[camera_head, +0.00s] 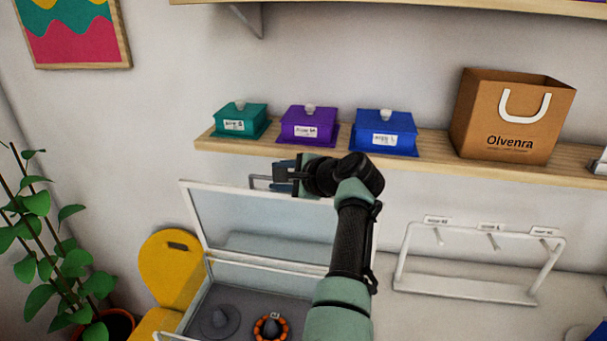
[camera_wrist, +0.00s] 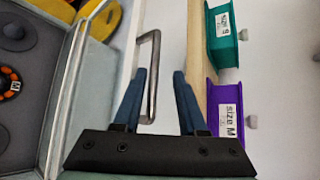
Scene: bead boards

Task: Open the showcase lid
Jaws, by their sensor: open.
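The showcase (camera_head: 193,303) is a grey-lined case at the lower middle of the head view. Its white-framed glass lid (camera_head: 262,222) stands raised and tilted up at the back. A thin metal handle (camera_head: 255,183) is at the lid's top edge. My gripper (camera_head: 283,177) is at that edge, just below the shelf. In the wrist view my gripper (camera_wrist: 160,73) is open, and the handle (camera_wrist: 153,80) shows between its fingers, closer to the left one. I cannot tell whether a finger touches it. My arm hides the lid's right part.
The wooden shelf (camera_head: 430,150) runs close behind my gripper, with green (camera_head: 240,122), purple (camera_head: 308,128) and blue (camera_head: 385,135) boxes and a paper bag (camera_head: 512,115). A white rack (camera_head: 465,290) stands right. A yellow chair (camera_head: 170,270) and a plant (camera_head: 50,250) are left.

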